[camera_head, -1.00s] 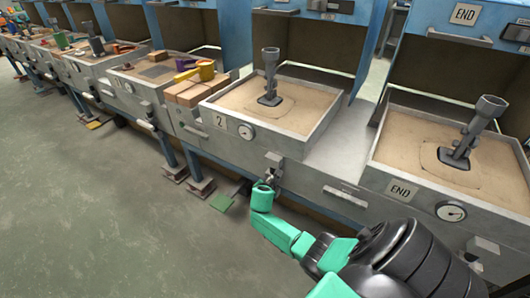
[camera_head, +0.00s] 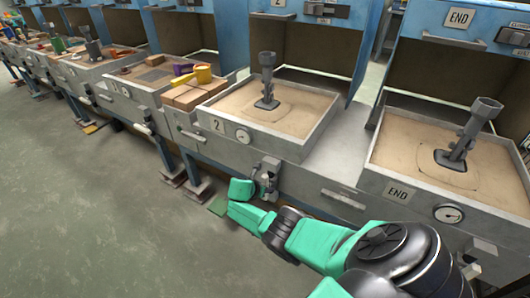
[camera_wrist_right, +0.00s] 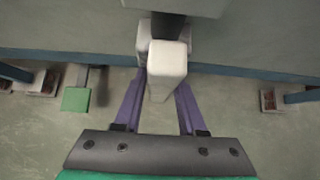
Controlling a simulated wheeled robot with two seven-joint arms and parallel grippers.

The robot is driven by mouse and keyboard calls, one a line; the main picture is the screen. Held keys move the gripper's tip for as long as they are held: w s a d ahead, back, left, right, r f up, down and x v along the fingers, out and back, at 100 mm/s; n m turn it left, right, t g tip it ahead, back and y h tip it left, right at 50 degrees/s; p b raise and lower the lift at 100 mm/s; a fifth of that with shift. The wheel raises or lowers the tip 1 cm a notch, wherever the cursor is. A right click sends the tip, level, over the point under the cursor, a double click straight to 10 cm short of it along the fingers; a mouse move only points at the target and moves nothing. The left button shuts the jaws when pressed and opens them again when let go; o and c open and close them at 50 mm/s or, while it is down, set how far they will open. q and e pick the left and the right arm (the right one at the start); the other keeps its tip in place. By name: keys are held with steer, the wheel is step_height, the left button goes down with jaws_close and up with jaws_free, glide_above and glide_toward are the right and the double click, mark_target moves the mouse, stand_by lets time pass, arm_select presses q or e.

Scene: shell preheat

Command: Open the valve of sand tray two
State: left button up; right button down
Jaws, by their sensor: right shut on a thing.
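Sand tray two (camera_head: 297,147) is a grey box of sand marked with a 2 plate (camera_head: 218,124) and a round gauge (camera_head: 243,136). Its valve (camera_head: 268,168) is a small grey fitting on the front face below the tray; its light grey lever (camera_wrist_right: 168,72) shows in the right wrist view. My right gripper (camera_head: 262,187) is at the valve, its tips partly hidden in the head view. In the right wrist view its two purple fingers (camera_wrist_right: 160,84) stand on either side of the lever, shut on it. My left gripper is out of view.
The END tray (camera_head: 375,172) with its gauge stands to the right, and another tray with yellow and purple pieces (camera_head: 194,74) to the left. A drawer-like handle (camera_head: 343,199) is on the front right of the valve. The floor (camera_head: 90,210) in front is clear.

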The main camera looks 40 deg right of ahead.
steer(key=c, duration=0.6)
jaws_free()
steer(key=shift+c, duration=0.2)
steer(key=shift+a+r+p, duration=0.2)
steer(key=shift+r+p, duration=0.1)
steer(key=shift+p, duration=0.1)
steer(key=p+v, duration=0.8)
steer(key=v, duration=0.6)
steer(key=shift+f+p, duration=0.2)
steer(key=shift+p, duration=0.2)
steer(key=shift+s, duration=0.1)
